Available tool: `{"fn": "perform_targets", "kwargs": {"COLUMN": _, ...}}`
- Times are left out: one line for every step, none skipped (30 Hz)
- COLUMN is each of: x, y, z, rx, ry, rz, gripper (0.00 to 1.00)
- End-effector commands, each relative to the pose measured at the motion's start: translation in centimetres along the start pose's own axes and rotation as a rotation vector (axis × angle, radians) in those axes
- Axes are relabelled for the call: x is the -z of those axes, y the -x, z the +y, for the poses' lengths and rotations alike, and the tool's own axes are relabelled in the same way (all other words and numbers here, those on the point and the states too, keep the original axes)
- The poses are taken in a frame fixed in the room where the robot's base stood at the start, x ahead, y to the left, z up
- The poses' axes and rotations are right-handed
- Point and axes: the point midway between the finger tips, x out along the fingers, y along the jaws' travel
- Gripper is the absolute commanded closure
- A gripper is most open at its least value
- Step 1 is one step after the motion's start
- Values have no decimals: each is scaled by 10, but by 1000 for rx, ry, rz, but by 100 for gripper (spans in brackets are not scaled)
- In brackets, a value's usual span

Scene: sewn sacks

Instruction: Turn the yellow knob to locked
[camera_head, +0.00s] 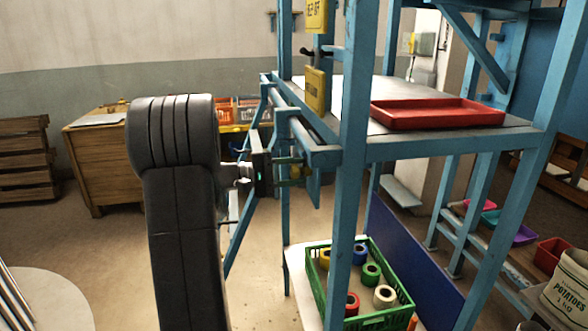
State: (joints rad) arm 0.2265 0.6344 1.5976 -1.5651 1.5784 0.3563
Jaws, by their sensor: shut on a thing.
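The yellow knob (296,172) is on the blue frame below the shelf's left end, small and partly covered. My gripper (300,171) reaches it from the left, with one finger above it and one below, and is shut on it. The fingers hide much of the knob, and I cannot read which way it is turned. A yellow plate (315,90) with dark lettering hangs on the frame above, and another yellow plate (316,15) is higher up. The lettering is too small to read surely.
Blue uprights (352,150) stand close on the right of my gripper. A red tray (436,113) lies on the grey shelf. A green crate (385,318) with several coloured rolls is below. A wooden desk (100,160) stands behind at left. Floor between is clear.

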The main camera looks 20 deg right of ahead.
Motion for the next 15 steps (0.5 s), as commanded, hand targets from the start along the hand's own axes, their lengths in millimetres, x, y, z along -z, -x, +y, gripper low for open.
{"fn": "perform_targets", "kwargs": {"x": 0, "y": 0, "z": 1, "rx": 0, "ry": 29, "rz": 1, "gripper": 85}}
{"fn": "perform_targets", "kwargs": {"x": 0, "y": 0, "z": 1, "rx": 0, "ry": 46, "rz": 1, "gripper": 85}}
{"fn": "perform_targets", "kwargs": {"x": 0, "y": 0, "z": 1, "rx": 0, "ry": 67, "rz": 1, "gripper": 85}}
{"fn": "perform_targets", "kwargs": {"x": 0, "y": 0, "z": 1, "rx": 0, "ry": 81, "rz": 1, "gripper": 85}}
{"fn": "perform_targets", "kwargs": {"x": 0, "y": 0, "z": 1, "rx": 0, "ry": 95, "rz": 1, "gripper": 85}}
{"fn": "perform_targets", "kwargs": {"x": 0, "y": 0, "z": 1, "rx": 0, "ry": 111, "rz": 1, "gripper": 85}}
{"fn": "perform_targets", "kwargs": {"x": 0, "y": 0, "z": 1, "rx": 0, "ry": 122, "rz": 1, "gripper": 85}}
{"fn": "perform_targets", "kwargs": {"x": 0, "y": 0, "z": 1, "rx": 0, "ry": 132, "rz": 1, "gripper": 85}}
{"fn": "perform_targets", "kwargs": {"x": 0, "y": 0, "z": 1, "rx": 0, "ry": 144, "rz": 1, "gripper": 85}}
{"fn": "perform_targets", "kwargs": {"x": 0, "y": 0, "z": 1, "rx": 0, "ry": 151, "rz": 1, "gripper": 85}}
{"fn": "perform_targets", "kwargs": {"x": 0, "y": 0, "z": 0, "rx": 0, "ry": 157, "rz": 1, "gripper": 85}}
{"fn": "perform_targets", "kwargs": {"x": 0, "y": 0, "z": 0, "rx": 0, "ry": 165, "rz": 1, "gripper": 85}}
{"fn": "perform_targets", "kwargs": {"x": 0, "y": 0, "z": 0, "rx": 0, "ry": 170, "rz": 1, "gripper": 85}}
{"fn": "perform_targets", "kwargs": {"x": 0, "y": 0, "z": 0, "rx": 0, "ry": 174, "rz": 1, "gripper": 85}}
{"fn": "perform_targets", "kwargs": {"x": 0, "y": 0, "z": 0, "rx": 0, "ry": 177, "rz": 1, "gripper": 85}}
